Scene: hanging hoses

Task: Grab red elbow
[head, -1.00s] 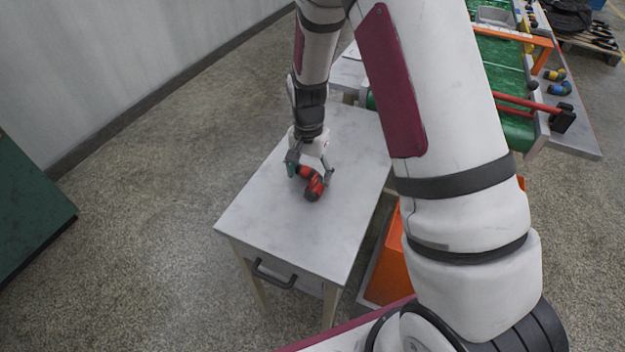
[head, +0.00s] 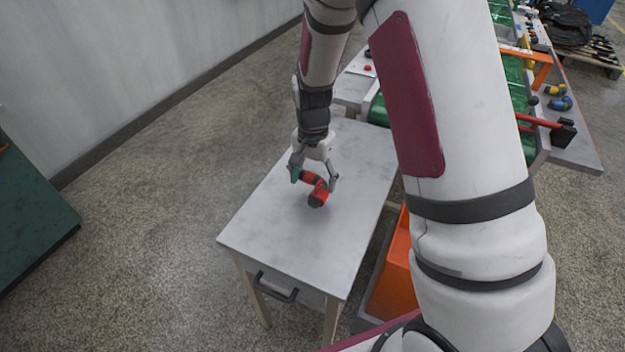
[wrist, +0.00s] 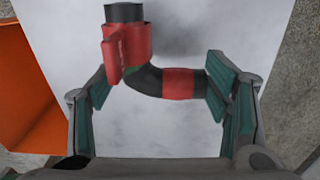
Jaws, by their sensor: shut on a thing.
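The red elbow (head: 318,191) is a bent pipe piece with red collars and dark grey-black sections. It is at my gripper (head: 315,180) over the white-topped table in the head view. In the wrist view the elbow (wrist: 182,83) lies across between the teal-padded fingers. The right pad of my gripper (wrist: 158,80) meets its red-collared end. The left pad is beside its other arm, which points away with a dark open end. My gripper is shut on the elbow. I cannot tell whether the elbow touches the tabletop.
The small table (head: 270,240) is otherwise bare, with a black drawer handle at the front. An orange bin (head: 396,275) stands to its right. A workbench with green surfaces (head: 516,80) and blue-yellow fittings (head: 557,97) is at the upper right. A green cabinet (head: 35,215) is at left.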

